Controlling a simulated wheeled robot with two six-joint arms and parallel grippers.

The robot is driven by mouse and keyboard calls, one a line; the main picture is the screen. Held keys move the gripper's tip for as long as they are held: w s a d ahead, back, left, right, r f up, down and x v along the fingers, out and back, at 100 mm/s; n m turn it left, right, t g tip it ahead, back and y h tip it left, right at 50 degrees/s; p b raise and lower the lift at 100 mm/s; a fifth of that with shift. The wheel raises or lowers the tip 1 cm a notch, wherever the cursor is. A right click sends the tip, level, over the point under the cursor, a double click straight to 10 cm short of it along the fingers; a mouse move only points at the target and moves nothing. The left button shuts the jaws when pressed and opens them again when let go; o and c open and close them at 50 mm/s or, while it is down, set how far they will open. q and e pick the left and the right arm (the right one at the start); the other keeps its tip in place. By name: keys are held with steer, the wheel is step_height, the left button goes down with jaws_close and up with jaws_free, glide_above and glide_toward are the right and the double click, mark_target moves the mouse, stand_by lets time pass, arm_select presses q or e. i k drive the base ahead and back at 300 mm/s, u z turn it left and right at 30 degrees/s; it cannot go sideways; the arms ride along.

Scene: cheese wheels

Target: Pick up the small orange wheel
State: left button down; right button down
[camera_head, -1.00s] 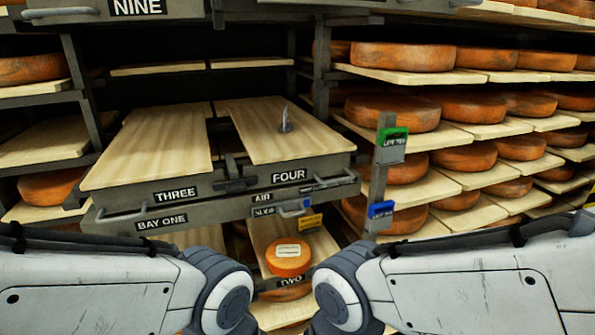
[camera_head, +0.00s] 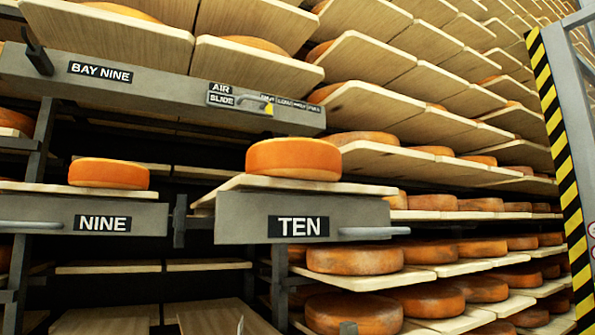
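A bright orange cheese wheel (camera_head: 293,159) lies flat on the pulled-out board marked TEN, in the middle of the head view. Another orange wheel (camera_head: 108,173) lies on the board marked NINE at the left; it looks smaller in the picture but seems farther back. I cannot tell for sure which is the small one. Neither of my grippers shows in this view.
The TEN drawer (camera_head: 350,215) juts out beside the NINE drawer (camera_head: 60,213). The BAY NINE beam (camera_head: 170,93) crosses above them. Racks of darker wheels (camera_head: 355,258) fill the right side. A yellow-black striped post (camera_head: 562,150) stands at the right edge.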

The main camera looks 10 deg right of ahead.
mark_target(291, 157)
steer(key=z, duration=1.4)
steer(key=k, duration=0.75)
steer(key=u, duration=0.75)
